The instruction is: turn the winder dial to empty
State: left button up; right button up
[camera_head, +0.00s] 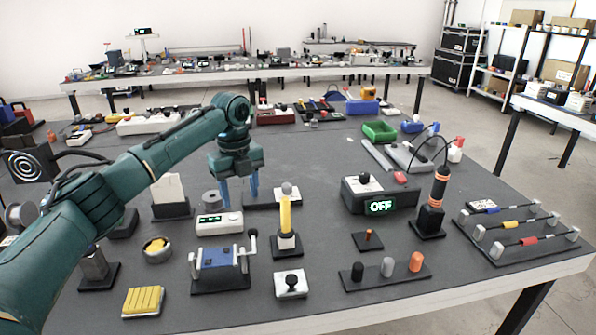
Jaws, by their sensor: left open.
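My left gripper (238,193) points down, open and empty, behind the blue device. It is above the table beyond a white box with a green display (219,222). My right gripper is out of view.
A yellow upright piece (285,218) stands on a base right of my left gripper. A dark box reading OFF (381,205), an orange-black tool (433,200) and a cable rack (520,232) lie farther right. Small pegs (386,270) stand near the front edge.

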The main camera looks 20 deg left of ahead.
aim_at(286, 187)
jog(key=i, duration=0.9)
